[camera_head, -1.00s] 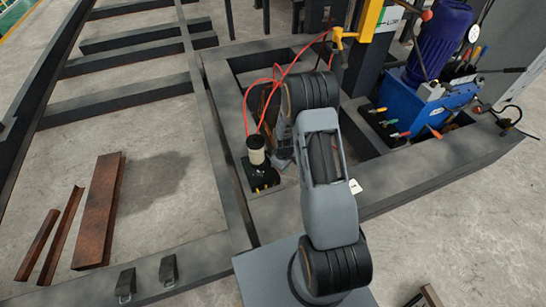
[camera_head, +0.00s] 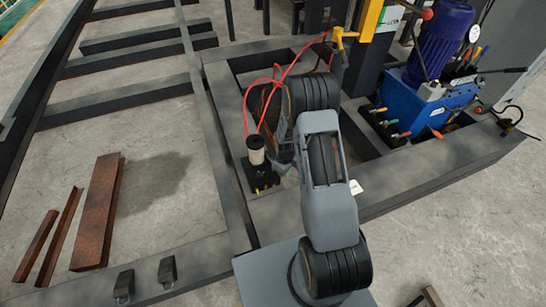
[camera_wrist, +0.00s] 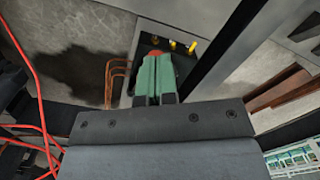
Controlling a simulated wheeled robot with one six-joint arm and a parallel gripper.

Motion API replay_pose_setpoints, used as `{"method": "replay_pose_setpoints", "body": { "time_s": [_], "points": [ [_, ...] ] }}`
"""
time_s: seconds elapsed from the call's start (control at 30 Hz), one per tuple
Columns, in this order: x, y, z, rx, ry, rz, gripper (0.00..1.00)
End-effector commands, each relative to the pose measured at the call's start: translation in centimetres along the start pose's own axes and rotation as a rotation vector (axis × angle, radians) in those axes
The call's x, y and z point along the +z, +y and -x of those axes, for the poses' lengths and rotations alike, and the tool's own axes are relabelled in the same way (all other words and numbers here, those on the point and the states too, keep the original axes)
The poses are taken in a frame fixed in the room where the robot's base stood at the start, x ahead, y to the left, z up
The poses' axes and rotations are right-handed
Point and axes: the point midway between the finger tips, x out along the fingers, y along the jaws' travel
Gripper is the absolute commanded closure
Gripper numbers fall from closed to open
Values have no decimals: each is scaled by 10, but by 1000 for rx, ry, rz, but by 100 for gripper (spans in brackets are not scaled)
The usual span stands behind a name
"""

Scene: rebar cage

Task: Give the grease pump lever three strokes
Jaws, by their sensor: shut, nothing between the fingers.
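The grease pump (camera_head: 262,179) sits in the frame to the left of my arm. It is a dark block with a pale cylinder (camera_head: 257,157) with a dark top. In the wrist view its dark block (camera_wrist: 146,46) shows yellow fittings beyond my fingertips. My gripper (camera_wrist: 156,58) has greenish fingers, which are together with nothing between them. A small red-orange part (camera_wrist: 155,53) shows right at the fingertips; I cannot tell if it is the lever's end or if they touch. The rest of the lever is not clear in either view.
Red hoses (camera_head: 268,82) loop above the pump, near my arm. Copper-coloured pipes (camera_wrist: 115,76) run beside the block. The dark steel frame (camera_head: 222,150) surrounds the pump. A blue hydraulic unit (camera_head: 408,105) stands at right. Rusty steel pieces (camera_head: 98,210) lie on open floor at left.

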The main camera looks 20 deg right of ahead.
Motion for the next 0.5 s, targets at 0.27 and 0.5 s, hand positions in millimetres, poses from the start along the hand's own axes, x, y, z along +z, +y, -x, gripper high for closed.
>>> {"method": "replay_pose_setpoints", "body": {
  "time_s": [0.27, 0.5],
  "points": [
    [4, -2, -11, 0, -1, 0, 100],
    [4, -2, -10, 0, 0, 0, 100]
  ]
}}
